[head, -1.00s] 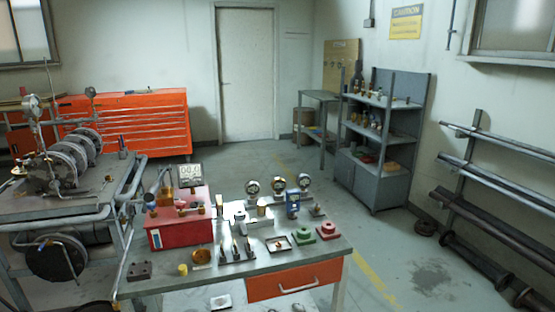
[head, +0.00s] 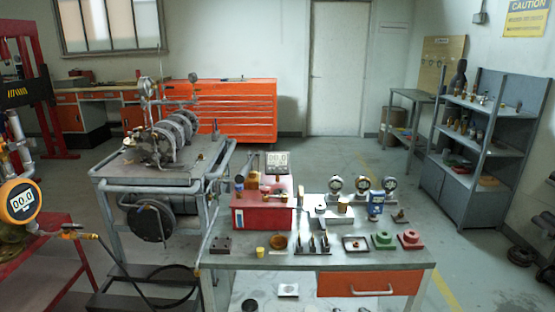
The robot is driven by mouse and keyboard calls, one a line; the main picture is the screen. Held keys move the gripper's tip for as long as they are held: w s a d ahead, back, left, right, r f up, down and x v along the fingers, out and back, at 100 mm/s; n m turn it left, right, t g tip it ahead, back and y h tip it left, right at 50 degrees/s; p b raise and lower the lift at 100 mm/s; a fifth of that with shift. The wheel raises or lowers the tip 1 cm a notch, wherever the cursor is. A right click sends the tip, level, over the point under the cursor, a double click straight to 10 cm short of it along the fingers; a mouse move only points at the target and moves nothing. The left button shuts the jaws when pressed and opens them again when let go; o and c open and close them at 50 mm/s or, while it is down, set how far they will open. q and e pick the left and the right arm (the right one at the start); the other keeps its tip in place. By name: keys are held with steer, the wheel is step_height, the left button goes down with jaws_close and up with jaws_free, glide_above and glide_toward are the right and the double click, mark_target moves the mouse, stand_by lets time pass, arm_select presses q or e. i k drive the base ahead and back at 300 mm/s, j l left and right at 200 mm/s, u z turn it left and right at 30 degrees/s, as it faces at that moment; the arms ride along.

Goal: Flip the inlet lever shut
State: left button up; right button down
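Neither of my grippers is in view. At the left edge, a round orange digital gauge (head: 19,202) reads about 00.0. Below it, a brass fitting with a small orange part (head: 70,229) joins a dark hose (head: 118,262). It may be the inlet lever, but it is too small to tell its position. Behind the gauge, grey pipework (head: 20,145) is cut off by the picture edge. A red stand or table (head: 62,245) is under these parts.
A steel workbench (head: 300,262) with a red box (head: 262,212), gauges and small parts stands in front. A grey pump cart (head: 165,180) stands behind the hose. A red press frame (head: 45,110) and orange cabinet (head: 225,110) are further back. Floor shows between bench and shelf.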

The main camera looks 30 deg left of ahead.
mark_target(64, 227)
steer(key=j+u, duration=0.1)
steer(key=u, duration=2)
steer(key=i+l+u, duration=0.2)
steer(key=i, duration=0.25)
steer(key=i+l+u, duration=0.25)
steer(key=i, duration=0.25)
steer(key=j, duration=0.1)
